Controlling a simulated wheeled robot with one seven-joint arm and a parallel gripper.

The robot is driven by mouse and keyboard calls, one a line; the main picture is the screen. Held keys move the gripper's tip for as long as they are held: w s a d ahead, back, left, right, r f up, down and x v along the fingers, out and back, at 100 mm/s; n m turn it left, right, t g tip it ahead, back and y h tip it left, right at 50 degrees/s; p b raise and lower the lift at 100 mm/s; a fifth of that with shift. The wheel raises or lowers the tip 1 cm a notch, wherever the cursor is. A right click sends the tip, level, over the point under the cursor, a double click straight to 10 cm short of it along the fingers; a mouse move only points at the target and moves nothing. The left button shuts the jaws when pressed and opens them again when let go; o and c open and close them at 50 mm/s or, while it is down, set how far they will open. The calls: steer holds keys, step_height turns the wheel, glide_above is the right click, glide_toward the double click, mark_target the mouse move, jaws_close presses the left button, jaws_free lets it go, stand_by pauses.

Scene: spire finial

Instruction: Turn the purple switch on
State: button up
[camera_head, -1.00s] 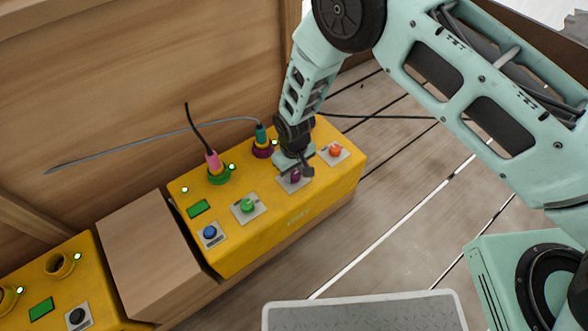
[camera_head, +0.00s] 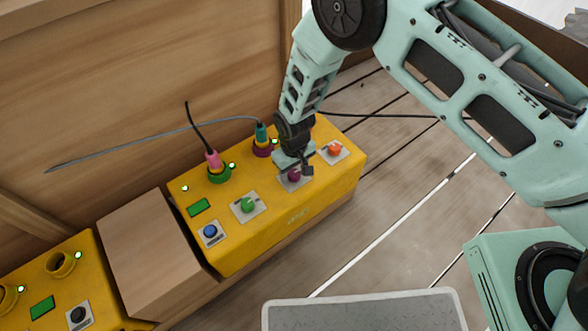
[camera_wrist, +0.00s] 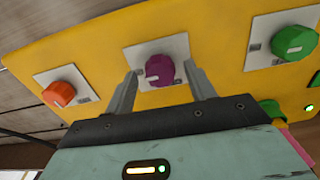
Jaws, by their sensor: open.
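The purple switch (camera_head: 294,175) is a round knob on a pale square plate on the yellow box (camera_head: 240,245). In the wrist view the purple switch (camera_wrist: 160,70) sits between the two fingertips, with its white mark pointing to the lower left in that picture. My gripper (camera_wrist: 162,85) is open, one finger on each side of the knob, with gaps showing. In the head view my gripper (camera_head: 296,165) is right over the switch and partly hides it.
A red-orange knob (camera_head: 335,149) and a green knob (camera_head: 247,205) flank the purple one. A blue knob (camera_head: 210,231) is farther left. A pink plug (camera_head: 212,159) and a teal plug (camera_head: 261,133) with cables stand behind. Open floor lies to the right.

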step_height(320, 180, up, 17)
steer(key=p, duration=0.4)
steer(key=shift+r, duration=0.1)
step_height(320, 180, up, 8)
glide_above(294, 173)
steer(key=s, duration=0.3)
steer(key=s+d+r+y, duration=0.1)
steer(key=s+d+r, duration=0.2)
steer(key=s+r, duration=0.6)
steer(key=s+d+r+n, duration=0.1)
steer(key=s+d+r, duration=0.75)
steer(key=s, duration=0.35)
step_height(294, 173, up, 25)
steer(key=p, duration=2.5)
steer(key=shift+d+f+p, duration=0.2)
steer(key=shift+p, duration=0.15)
